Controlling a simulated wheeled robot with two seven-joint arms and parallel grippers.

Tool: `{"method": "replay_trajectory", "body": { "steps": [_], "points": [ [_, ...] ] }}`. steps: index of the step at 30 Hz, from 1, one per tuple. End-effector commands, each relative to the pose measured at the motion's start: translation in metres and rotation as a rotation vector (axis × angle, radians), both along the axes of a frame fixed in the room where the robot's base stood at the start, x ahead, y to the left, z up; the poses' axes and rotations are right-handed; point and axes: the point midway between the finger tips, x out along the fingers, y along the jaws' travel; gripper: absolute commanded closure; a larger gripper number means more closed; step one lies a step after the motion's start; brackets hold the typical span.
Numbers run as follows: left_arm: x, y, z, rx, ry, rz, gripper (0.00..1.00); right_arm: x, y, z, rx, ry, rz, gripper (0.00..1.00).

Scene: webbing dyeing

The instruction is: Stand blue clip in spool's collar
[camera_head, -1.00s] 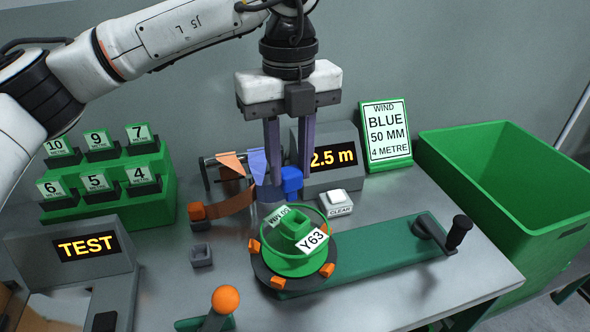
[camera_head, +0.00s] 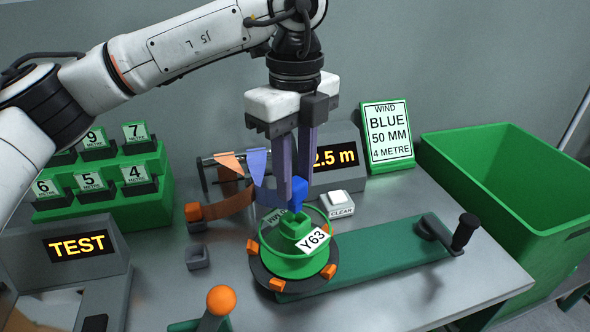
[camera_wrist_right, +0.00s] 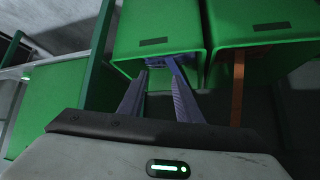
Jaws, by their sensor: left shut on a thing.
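The blue clip (camera_head: 298,196) is between the fingertips of my left gripper (camera_head: 291,190), which is shut on it. The clip is upright over the green spool (camera_head: 285,266), and its lower end is at or just above the square collar (camera_head: 296,226). I cannot tell whether it is inside the collar. Blue webbing (camera_head: 262,185) runs left from the clip area to the rollers, partly hidden by the fingers. My right gripper (camera_wrist_right: 158,66) shows only in the right wrist view, its fingers apart, in front of green bins.
An orange clip (camera_head: 193,211) on orange webbing lies left of the spool. A small grey holder (camera_head: 198,257), the CLEAR button (camera_head: 337,204) and the crank (camera_head: 448,235) are nearby. A large green bin (camera_head: 510,190) stands at the right. An orange-knobbed lever (camera_head: 221,300) is at the front.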

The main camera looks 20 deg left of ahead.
Motion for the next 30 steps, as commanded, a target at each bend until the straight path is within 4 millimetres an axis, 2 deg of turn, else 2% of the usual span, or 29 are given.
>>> {"method": "replay_trajectory", "body": {
  "steps": [13, 26, 27, 30],
  "points": [
    [0.000, 0.000, -0.033, 0.000, 0.001, 0.000, 0.94, 0.004, 0.004, -0.014, 0.010, -0.011, 0.002, 0.69],
    [0.000, 0.000, -0.037, 0.001, 0.000, 0.000, 0.94, 0.001, 0.003, -0.016, 0.010, -0.008, 0.004, 0.69],
    [0.000, 0.000, -0.037, 0.001, 0.000, 0.000, 0.69, 0.001, 0.003, -0.016, 0.009, -0.008, 0.003, 0.69],
    [0.000, 0.000, -0.037, 0.000, 0.001, 0.000, 0.52, 0.001, 0.003, -0.016, 0.009, -0.009, 0.004, 0.69]
  ]
}}
